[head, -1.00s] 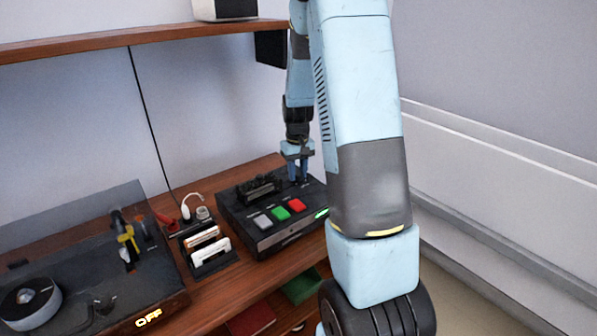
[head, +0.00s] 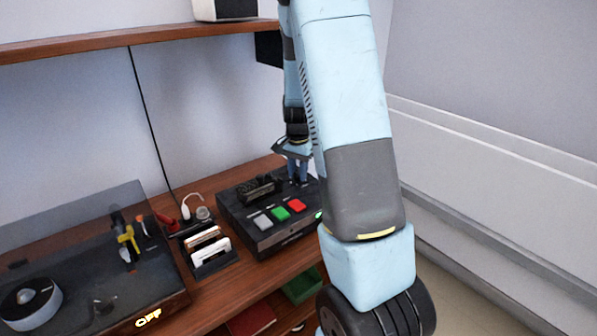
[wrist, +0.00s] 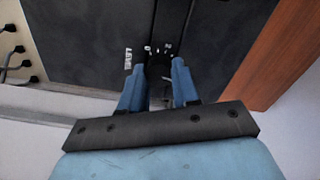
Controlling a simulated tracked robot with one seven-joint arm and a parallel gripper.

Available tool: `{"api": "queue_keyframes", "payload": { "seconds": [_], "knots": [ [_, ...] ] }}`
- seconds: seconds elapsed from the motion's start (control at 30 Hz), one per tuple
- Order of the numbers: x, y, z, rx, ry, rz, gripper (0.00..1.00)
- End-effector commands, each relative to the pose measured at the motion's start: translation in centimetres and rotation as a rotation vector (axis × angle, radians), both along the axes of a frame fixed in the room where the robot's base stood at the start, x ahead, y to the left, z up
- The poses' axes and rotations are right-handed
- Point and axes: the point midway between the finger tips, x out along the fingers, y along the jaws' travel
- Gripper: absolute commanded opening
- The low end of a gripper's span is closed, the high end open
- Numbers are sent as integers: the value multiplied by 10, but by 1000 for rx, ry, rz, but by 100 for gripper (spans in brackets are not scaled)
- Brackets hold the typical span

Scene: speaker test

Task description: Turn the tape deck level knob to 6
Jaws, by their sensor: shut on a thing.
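The tape deck (head: 262,238) is a dark box on the wooden bench, with grey, green and red buttons on its front. My gripper (head: 298,172) points down at its back right part, partly hidden by my arm in the head view. In the wrist view my gripper (wrist: 160,85) has its two blue fingers shut on the dark level knob (wrist: 158,70), one finger on each side. The word LEVEL and small white dial marks show beside the knob. Which number the knob points to cannot be read.
Left of the deck stand a holder with cassettes (head: 210,250) and small items. A turntable (head: 100,270) with a lit OFF sign is at the far left. A shelf (head: 130,42) runs above, and the wall is behind.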

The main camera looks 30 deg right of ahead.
Motion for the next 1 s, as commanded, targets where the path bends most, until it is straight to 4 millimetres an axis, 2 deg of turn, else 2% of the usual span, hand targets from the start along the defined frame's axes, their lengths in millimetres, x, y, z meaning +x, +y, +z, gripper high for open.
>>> {"api": "queue_keyframes", "payload": {
  "seconds": [0.2,0.5,1.0],
  "knots": [
    [4,1,2,-1,-10,-156,0],
    [4,1,2,-1,-10,-289,0],
    [4,1,2,0,-11,-327,0]
  ]
}}
